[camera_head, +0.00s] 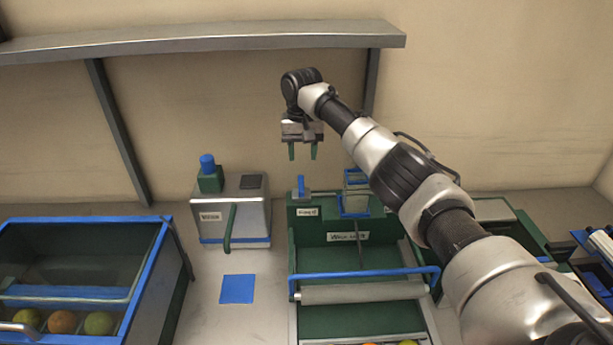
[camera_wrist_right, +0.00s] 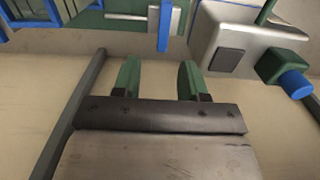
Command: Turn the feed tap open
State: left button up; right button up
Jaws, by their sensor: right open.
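The feed tap seems to be the upright blue lever (camera_head: 301,186) on a grey mount at the back left of the green sorting machine. A small label on the machine below it is too small to read surely. The lever also shows in the right wrist view (camera_wrist_right: 165,27), just beyond the fingertips. My right gripper (camera_head: 302,153) is open and empty, its green fingers pointing down above the lever and apart from it. In the right wrist view the two fingers (camera_wrist_right: 158,68) have a clear gap between them. My left gripper is out of view.
A metal box (camera_head: 252,212) with a blue knob (camera_head: 207,162) and green spout stands left of the machine. A blue-framed clear holder (camera_head: 356,177) stands right of the lever. A grey shelf (camera_head: 220,43) overhangs behind. A blue-rimmed bin (camera_head: 150,285) holds several fruits.

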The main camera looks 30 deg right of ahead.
aim_at(301, 183)
jog(key=shift+s+a+f+p, duration=0.3)
jog(key=shift+a+f, duration=0.1)
jog(key=shift+f, duration=0.2)
jog(key=shift+s+a+f+p, duration=0.15)
jog(key=shift+s+a+f, duration=0.2)
jog(key=shift+f, duration=0.2)
jog(key=shift+w+f, duration=0.1)
jog(key=shift+f, duration=0.85)
jog(key=f, duration=0.2)
jog(key=f+p, duration=0.1)
jog(key=shift+w+d+f, duration=0.2)
jog(key=shift+w+d, duration=0.1)
jog(key=shift+d, duration=0.1)
jog(key=shift+f, duration=0.9)
jog(key=c, duration=0.5)
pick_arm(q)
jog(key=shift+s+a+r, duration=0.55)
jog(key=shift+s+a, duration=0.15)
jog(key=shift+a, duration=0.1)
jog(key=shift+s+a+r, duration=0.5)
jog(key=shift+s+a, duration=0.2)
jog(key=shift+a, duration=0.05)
pick_arm(e)
grip_shut()
